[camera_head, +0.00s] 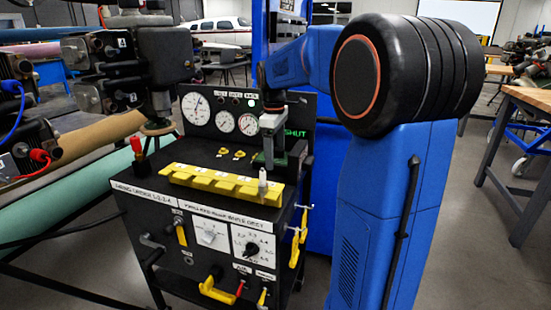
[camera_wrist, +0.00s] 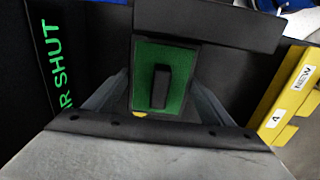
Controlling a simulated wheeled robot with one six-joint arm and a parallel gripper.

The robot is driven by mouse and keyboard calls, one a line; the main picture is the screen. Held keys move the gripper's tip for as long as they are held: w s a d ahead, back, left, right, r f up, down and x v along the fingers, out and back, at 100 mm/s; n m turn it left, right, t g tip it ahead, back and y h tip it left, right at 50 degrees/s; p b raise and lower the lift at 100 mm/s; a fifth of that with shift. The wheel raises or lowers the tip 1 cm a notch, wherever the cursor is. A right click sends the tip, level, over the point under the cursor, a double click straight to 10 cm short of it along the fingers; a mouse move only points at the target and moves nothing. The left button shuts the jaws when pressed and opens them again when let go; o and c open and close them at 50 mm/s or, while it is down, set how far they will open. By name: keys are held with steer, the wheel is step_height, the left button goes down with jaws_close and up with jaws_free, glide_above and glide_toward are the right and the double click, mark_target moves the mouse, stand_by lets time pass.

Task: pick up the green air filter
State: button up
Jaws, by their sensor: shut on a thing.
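The green air filter (camera_wrist: 174,97) shows in the wrist view as a green block with a black upright tab on its face. My gripper (camera_wrist: 158,100) has a dark finger on each side of it and is shut on it. In the head view my gripper (camera_head: 268,157) is over the back right of the black cart's top, with a little green showing at its fingers. A dark block (camera_wrist: 205,25) lies just beyond the filter. I cannot tell whether the filter touches the surface below.
A yellow numbered rack (camera_head: 220,183) stands close by on the black cart (camera_head: 150,215). It shows at the right of the wrist view (camera_wrist: 288,100). Behind is a gauge panel (camera_head: 212,112) with green lettering. A dark turbine part (camera_head: 165,65) stands at the left.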

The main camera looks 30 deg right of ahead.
mark_target(275, 148)
step_height(275, 148, up, 18)
stand_by(0.6)
steer(key=o, duration=0.7)
steer(key=shift+c, duration=0.2)
steer(key=c, duration=0.7)
steer(key=shift+o, duration=0.2)
